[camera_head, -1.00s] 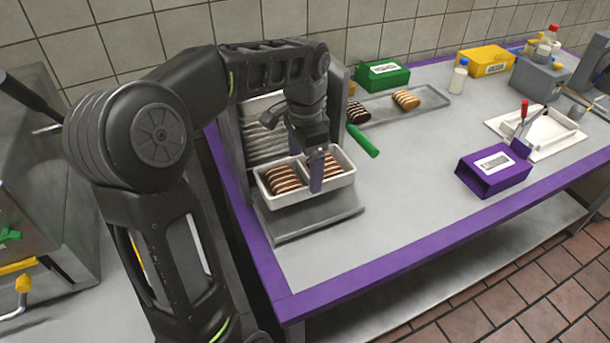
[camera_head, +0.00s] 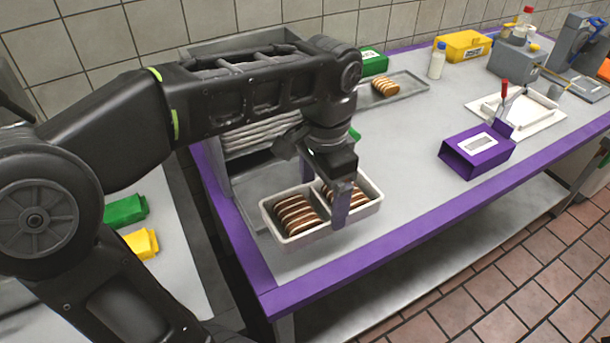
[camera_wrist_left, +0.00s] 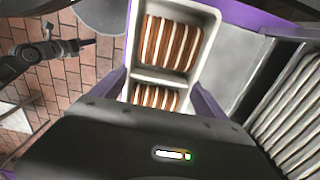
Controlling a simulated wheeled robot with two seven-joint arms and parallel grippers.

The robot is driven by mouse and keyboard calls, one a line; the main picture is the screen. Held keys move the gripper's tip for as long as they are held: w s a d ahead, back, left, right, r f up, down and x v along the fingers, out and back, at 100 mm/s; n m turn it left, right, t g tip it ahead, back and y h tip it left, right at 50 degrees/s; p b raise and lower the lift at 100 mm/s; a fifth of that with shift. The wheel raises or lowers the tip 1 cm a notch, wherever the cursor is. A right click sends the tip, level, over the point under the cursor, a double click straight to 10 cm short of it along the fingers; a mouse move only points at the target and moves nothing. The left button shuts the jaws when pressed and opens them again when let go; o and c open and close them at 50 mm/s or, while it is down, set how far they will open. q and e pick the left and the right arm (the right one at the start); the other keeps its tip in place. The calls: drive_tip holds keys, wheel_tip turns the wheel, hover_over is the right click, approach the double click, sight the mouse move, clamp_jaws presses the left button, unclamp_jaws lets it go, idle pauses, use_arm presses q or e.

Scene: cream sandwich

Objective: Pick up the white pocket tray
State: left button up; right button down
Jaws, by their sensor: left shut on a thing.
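The white pocket tray (camera_head: 312,232) has two compartments, each with a row of brown-and-cream striped sandwich pieces (camera_head: 297,214). My left gripper (camera_head: 325,187) is shut on the tray near its divider, with one finger outside the front wall and the other at the back side. The tray looks level and raised above the counter's front part. In the left wrist view, the tray (camera_wrist_left: 167,76) lies between the two purple fingers, with both filled pockets showing. A dark arm with a gripper (camera_wrist_left: 75,46) shows small at that view's left; its jaws are unclear.
A metal rack (camera_head: 262,135) stands behind the tray on the purple-edged counter (camera_head: 400,155). A purple box (camera_head: 478,155), a white tray on a board (camera_head: 520,108) and a metal tray (camera_head: 405,90) lie to the right. The counter's middle is clear.

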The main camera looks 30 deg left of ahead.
use_arm(q)
drive_tip(key=shift+s+d, duration=0.35)
drive_tip(key=shift+d, duration=0.35)
drive_tip(key=shift+s+d, duration=0.4)
drive_tip(key=shift+d, duration=0.25)
drive_tip(key=shift+s+d, duration=0.35)
drive_tip(key=shift+d, duration=0.35)
